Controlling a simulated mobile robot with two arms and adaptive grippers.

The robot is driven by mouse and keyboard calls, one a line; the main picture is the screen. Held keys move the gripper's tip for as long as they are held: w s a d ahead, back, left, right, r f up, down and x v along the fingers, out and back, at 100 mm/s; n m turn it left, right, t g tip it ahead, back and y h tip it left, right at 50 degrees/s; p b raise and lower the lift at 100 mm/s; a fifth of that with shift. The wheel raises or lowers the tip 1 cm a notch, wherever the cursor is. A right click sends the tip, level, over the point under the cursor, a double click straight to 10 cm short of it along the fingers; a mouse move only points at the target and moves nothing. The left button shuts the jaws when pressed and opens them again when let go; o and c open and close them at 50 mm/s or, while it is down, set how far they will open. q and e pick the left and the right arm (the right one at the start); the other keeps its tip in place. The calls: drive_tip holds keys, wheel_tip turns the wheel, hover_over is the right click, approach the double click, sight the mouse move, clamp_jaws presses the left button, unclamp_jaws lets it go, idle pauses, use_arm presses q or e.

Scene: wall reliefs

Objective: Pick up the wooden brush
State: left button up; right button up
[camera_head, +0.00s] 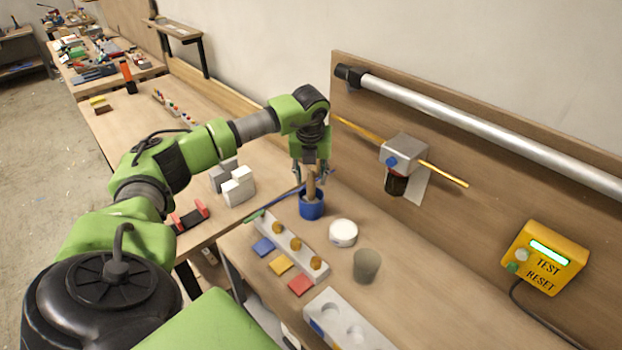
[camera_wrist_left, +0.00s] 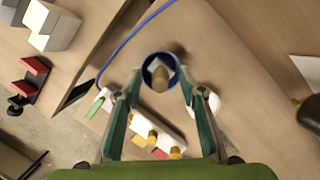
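The wooden brush (camera_head: 311,187) stands upright, handle up, in a blue cup (camera_head: 312,210) on the workbench. Its lower end is hidden inside the cup. My left gripper (camera_head: 310,177) is above the cup, pointing down, with its fingers apart on either side of the handle top. In the left wrist view, the brush handle (camera_wrist_left: 160,79) and the blue cup rim (camera_wrist_left: 148,62) show between the open fingers (camera_wrist_left: 160,92). I cannot tell whether either finger touches the handle. My right gripper is not in view.
A white round container (camera_head: 343,233) and a grey cup (camera_head: 366,266) stand close by on the bench. A white block with brown knobs (camera_head: 287,243) lies in front. A blue cable runs beside the cup. A wooden back panel (camera_head: 470,165) rises behind.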

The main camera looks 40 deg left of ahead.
use_arm(q)
drive_tip(key=shift+w+f, duration=0.1)
drive_tip(key=shift+f, duration=0.4)
drive_tip(key=shift+r, duration=0.1)
clamp_jaws()
